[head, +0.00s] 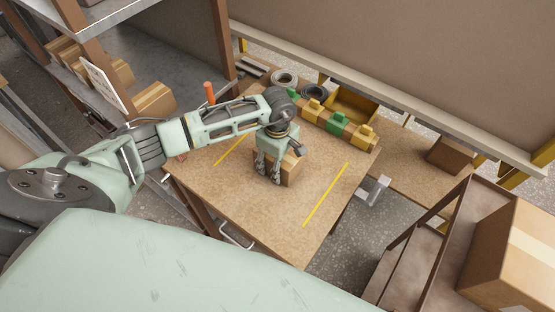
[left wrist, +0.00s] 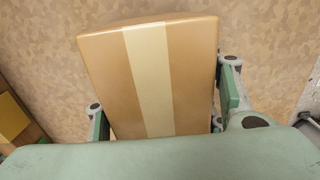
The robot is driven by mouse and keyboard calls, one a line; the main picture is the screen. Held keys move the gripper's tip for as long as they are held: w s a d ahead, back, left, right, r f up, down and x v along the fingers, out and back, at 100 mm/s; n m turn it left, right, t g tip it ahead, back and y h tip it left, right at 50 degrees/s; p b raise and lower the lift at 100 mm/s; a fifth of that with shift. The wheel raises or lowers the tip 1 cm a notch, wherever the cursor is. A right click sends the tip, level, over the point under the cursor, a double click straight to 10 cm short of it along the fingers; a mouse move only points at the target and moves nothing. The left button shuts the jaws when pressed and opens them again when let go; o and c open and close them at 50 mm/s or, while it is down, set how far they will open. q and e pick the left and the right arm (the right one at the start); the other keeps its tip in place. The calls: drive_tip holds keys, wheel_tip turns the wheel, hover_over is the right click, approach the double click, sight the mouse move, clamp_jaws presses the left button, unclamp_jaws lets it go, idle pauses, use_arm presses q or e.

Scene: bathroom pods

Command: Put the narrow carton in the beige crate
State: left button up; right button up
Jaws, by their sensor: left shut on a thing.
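My left gripper (head: 268,178) is over the middle of the wooden table, pointing down, shut on a brown carton (head: 291,168). In the left wrist view the carton (left wrist: 188,75) has a pale tape strip down its middle and sits between the two fingers. The wood-patterned tabletop shows behind it. I cannot tell whether the carton touches the table. I cannot pick out a beige crate for certain in either view. My right gripper is not in view.
Small yellow and green blocks or bins (head: 338,122) line the table's back edge beside tape rolls (head: 284,77). A yellow bin (head: 352,104) is behind them. An orange object (head: 210,93) stands at the left. Yellow lines (head: 326,194) mark the tabletop (head: 290,230), whose front is clear.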

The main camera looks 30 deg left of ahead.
use_arm(q)
drive_tip(key=c, duration=0.4)
drive_tip(key=shift+r, duration=0.1)
drive_tip(key=shift+w+r+b, duration=0.1)
drive_tip(key=shift+r+b, duration=0.3)
drive_tip(key=shift+r, duration=0.2)
wheel_tip(320, 180, up, 3)
drive_tip(key=shift+d+f+b, duration=0.1)
drive_tip(key=shift+d+b, duration=0.05)
drive_tip(key=shift+b, duration=0.55)
drive_tip(key=s+d+r+b, duration=0.1)
drive_tip(key=d+r+b, duration=0.15)
drive_tip(key=d, duration=0.35)
drive_tip(key=d+r+b, duration=0.1)
drive_tip(key=d+r, duration=0.3)
drive_tip(key=d, duration=0.1)
drive_tip(key=s+a+r+m, duration=0.2)
drive_tip(key=s+m, duration=0.2)
drive_tip(key=m, duration=0.1)
drive_tip(key=s+a+r+m, duration=0.2)
drive_tip(key=s+r+m, duration=0.1)
drive_tip(key=m, duration=0.3)
drive_tip(key=s+a+r+m, duration=0.2)
drive_tip(key=s+m, duration=0.2)
drive_tip(key=m, duration=0.1)
drive_tip(key=shift+s+r, duration=0.3)
